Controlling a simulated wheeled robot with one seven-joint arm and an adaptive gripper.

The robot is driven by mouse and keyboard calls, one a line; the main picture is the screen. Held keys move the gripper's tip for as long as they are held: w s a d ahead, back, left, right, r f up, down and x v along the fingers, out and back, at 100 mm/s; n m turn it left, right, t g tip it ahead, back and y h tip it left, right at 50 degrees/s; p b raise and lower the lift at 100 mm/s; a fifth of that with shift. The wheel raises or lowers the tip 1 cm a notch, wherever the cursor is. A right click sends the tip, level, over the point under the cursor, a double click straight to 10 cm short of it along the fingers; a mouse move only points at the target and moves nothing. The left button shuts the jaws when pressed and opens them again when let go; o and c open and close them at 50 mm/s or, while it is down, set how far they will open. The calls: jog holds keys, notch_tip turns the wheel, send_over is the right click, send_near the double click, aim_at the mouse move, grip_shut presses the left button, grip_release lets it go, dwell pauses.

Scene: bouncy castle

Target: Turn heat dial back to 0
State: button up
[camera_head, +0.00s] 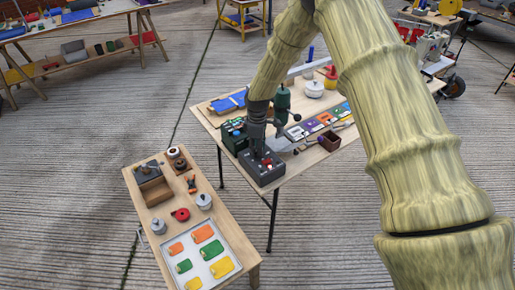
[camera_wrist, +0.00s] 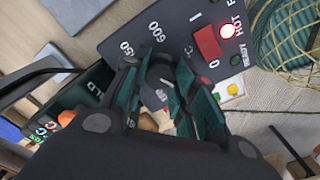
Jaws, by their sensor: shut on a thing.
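The dark grey heat control box (camera_head: 263,172) stands on the front left corner of the middle table. In the wrist view its panel (camera_wrist: 180,22) fills the upper middle, with white marks such as 600 and 0. My gripper (camera_head: 257,150) reaches down onto the box from above. In the wrist view my gripper (camera_wrist: 170,88) has its dark green fingers closed in around the dial at the panel's scale.
A red rocker switch (camera_wrist: 208,42) and a lit red HOT lamp (camera_wrist: 228,30) sit close beside the fingers. A dark green case (camera_head: 234,136) stands left of the box. A lower wooden table (camera_head: 222,222) with a tray is in front.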

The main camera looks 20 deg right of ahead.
jog(key=shift+w+n, duration=0.1)
jog(key=shift+n, duration=0.3)
jog(key=o, duration=1.1)
jog(key=shift+c, duration=0.2)
jog(key=shift+r, duration=0.1)
notch_tip(320, 180, up, 12)
